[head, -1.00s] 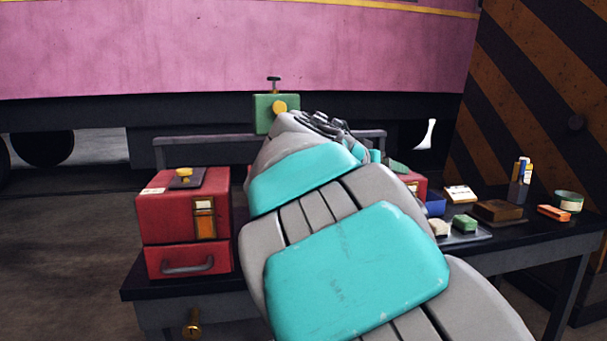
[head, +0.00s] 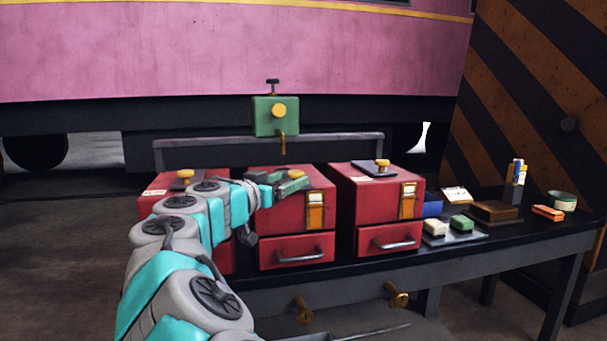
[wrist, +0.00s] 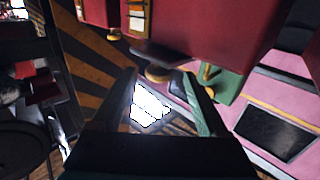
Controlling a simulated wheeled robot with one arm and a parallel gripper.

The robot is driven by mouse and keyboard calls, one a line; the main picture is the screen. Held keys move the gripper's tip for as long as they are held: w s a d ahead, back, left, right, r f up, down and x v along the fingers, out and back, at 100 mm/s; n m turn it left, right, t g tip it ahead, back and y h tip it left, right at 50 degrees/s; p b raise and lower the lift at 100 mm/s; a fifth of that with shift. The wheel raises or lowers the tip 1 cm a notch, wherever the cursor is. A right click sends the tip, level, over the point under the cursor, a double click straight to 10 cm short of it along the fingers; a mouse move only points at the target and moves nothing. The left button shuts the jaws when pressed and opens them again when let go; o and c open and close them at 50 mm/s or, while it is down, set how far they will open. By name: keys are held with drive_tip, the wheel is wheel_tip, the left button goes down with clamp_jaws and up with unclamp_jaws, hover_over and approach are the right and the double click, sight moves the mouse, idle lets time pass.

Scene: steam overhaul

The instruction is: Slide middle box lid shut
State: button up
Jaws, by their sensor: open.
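The middle red box (head: 285,215) stands on the bench between two similar red boxes, with an orange latch and a handled lower front. My gripper (head: 292,184) is open just over its top, reaching in from the left, and hides most of its lid. In the wrist view, my open gripper (wrist: 163,100) has its two fingers apart with nothing held. A yellow knob (wrist: 157,74) on a dark lid plate (wrist: 160,54) shows just beyond and between the fingertips, on a red box (wrist: 205,25). I cannot tell whether a finger touches it, or how far the lid stands open.
The left red box (head: 160,190) is partly behind my arm. The right red box (head: 375,205) has a dark lid with a yellow knob (head: 382,163). A green block (head: 270,115) stands behind on a rail. Small items and a brown block (head: 494,211) lie at the bench's right.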

drive_tip(key=p+x, duration=0.1)
drive_tip(key=x, duration=0.6)
clamp_jaws()
idle(0.6)
idle(0.8)
